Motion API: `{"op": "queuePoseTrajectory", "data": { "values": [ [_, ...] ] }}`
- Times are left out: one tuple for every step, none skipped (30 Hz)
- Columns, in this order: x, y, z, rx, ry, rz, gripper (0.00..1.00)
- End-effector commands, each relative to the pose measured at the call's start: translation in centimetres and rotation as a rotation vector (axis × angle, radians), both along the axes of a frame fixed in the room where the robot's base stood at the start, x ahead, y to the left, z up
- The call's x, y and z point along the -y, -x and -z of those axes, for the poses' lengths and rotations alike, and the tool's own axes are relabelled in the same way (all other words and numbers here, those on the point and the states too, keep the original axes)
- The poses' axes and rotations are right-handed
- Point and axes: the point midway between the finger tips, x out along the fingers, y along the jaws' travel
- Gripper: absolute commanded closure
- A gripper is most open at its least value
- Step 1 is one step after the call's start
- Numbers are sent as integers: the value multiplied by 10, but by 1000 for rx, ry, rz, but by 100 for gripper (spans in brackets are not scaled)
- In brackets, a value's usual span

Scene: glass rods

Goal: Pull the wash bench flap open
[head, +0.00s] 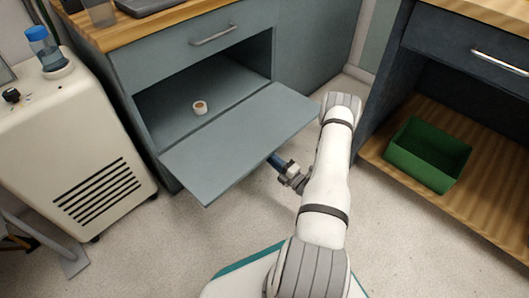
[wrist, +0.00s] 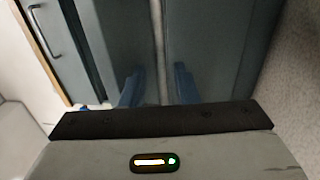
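The wash bench (head: 195,55) is a grey-blue cabinet. Its flap (head: 240,140) is swung down and lies about level, with the compartment behind it exposed. My gripper (head: 276,160) is at the flap's front edge, low and toward the right; the flap partly hides the fingers in the head view. In the wrist view its two blue fingers (wrist: 159,78) stand apart, with a narrow pale strip running between them. No flap handle shows clearly, and I cannot tell whether the fingers touch the flap.
A cream machine (head: 75,140) stands left. A dark bench on the right holds a green bin (head: 428,153) on its low shelf. Floor in front is clear.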

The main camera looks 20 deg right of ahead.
Motion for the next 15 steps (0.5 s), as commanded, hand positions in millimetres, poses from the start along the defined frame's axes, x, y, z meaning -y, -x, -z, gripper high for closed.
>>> {"op": "queuePoseTrajectory", "data": {
  "values": [
    [-4,-9,1,2,3,-3,72],
    [-5,-14,1,2,3,-4,72],
    [-7,-19,0,2,3,-2,72],
    [-9,-23,-1,2,2,-2,72],
    [-10,-27,-2,3,1,-1,72],
    [-11,-32,-3,2,3,1,72],
    [-12,-36,-4,2,3,1,72],
    [-13,-38,-4,2,2,1,72],
    [-14,-41,-5,1,2,2,72],
    [-15,-43,-6,1,1,3,72],
    [-15,-45,-6,1,1,3,72],
    [-15,-46,-7,1,1,3,72],
    [-16,-47,-7,1,1,4,72],
    [-16,-48,-8,1,1,4,72],
    [-16,-48,-8,0,1,5,72]
  ]
}}
